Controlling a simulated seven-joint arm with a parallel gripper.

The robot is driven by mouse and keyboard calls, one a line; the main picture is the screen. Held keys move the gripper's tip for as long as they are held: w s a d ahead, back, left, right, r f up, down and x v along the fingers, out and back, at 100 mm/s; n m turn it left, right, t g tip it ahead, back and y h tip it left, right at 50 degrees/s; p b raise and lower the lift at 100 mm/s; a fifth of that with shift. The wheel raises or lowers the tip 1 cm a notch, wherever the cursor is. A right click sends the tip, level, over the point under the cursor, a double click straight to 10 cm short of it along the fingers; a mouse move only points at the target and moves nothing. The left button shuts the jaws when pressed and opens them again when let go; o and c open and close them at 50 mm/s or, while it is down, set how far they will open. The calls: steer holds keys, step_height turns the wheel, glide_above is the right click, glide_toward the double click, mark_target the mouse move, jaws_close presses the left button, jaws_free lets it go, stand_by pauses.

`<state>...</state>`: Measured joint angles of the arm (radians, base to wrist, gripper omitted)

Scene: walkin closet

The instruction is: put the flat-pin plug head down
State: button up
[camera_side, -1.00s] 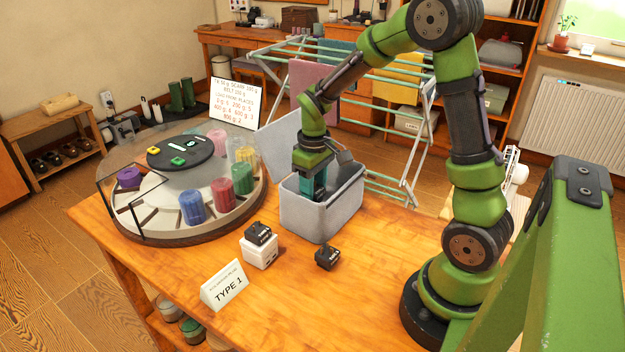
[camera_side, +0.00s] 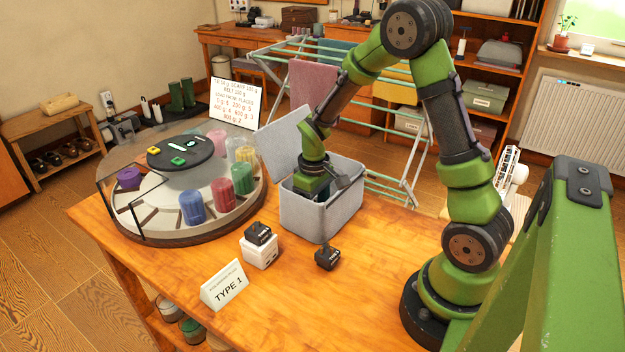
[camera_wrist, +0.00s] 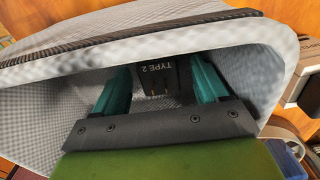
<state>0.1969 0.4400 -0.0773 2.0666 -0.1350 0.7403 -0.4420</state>
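My gripper (camera_wrist: 165,92) is down inside a grey fabric bin (camera_side: 318,218), its teal fingers spread. Between the fingers, in the wrist view, is a black plug (camera_wrist: 158,72) marked TYPE 2, with short brass-coloured pins toward the camera. Small gaps show between the plug and each finger. A second black plug (camera_side: 327,257) lies on the table right of the bin's front. A third black plug (camera_side: 258,233) sits on a white socket block (camera_side: 260,254). Their pin shapes cannot be told.
A TYPE 1 sign (camera_side: 227,287) stands at the table's front. A round turntable (camera_side: 160,222) with coloured cylinders is left of the bin. The bin's lid (camera_side: 281,146) stands open at its back left. The wooden table (camera_side: 360,290) is clear at front right.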

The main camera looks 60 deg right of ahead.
step_height(320, 180, up, 12)
steer(key=s+a+r+m+t+y, duration=0.2)
steer(key=s+a+r+m+t, duration=0.1)
steer(key=s+a+r+t, duration=0.4)
steer(key=s+a+r, duration=0.3)
steer(key=s+a, duration=0.1)
steer(key=a, duration=0.1)
steer(key=shift+s+a, duration=0.3)
steer(key=shift+a, duration=0.1)
